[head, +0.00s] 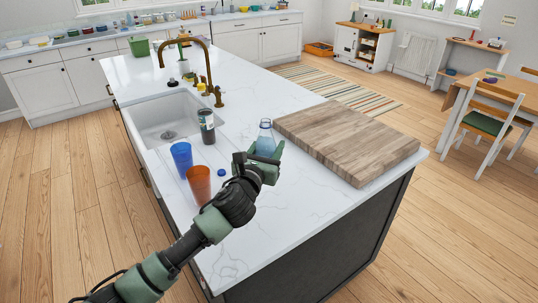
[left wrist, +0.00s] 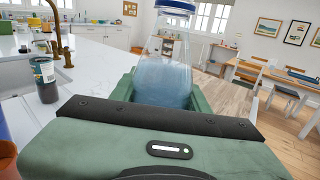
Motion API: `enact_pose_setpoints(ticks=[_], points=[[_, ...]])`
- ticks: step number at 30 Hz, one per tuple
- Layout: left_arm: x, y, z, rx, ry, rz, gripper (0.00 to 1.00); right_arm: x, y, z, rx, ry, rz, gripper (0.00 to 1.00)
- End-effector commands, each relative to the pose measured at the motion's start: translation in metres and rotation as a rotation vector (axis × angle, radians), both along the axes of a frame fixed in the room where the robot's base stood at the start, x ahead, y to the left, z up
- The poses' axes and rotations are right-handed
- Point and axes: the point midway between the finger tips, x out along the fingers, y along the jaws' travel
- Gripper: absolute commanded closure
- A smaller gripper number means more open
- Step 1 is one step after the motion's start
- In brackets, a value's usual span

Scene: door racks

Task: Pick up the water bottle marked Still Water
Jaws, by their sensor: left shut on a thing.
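A clear bluish water bottle (head: 265,139) stands upright at the left edge of the wooden board in the head view. In the left wrist view the bottle (left wrist: 165,72) has a blue cap and rises between my fingers. No label text is readable on it. My left gripper (head: 267,152) is shut on the bottle, with a green finger on each side of its body. The bottle's lower part is hidden by my gripper, so I cannot tell whether it touches the counter. My right gripper is not in view.
A large wooden board (head: 345,140) lies right of the bottle on the white island. Left of it are a blue cup (head: 182,158), an orange cup (head: 199,184), a dark labelled container (head: 206,127) and a small blue object (head: 221,173). The sink (head: 165,118) and brass faucet (head: 209,68) are behind.

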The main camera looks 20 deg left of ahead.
Motion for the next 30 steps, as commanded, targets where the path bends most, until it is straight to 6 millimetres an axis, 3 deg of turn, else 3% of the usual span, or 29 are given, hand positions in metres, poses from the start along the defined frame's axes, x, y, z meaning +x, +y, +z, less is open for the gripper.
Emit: enact_pose_setpoints(ticks=[12,30], points=[[0.000,0.000,0.038,0.000,-0.005,0.000,1.00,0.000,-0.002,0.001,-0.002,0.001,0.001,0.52],[0.000,0.000,0.056,0.000,-0.003,0.000,1.00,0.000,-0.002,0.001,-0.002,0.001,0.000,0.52]])
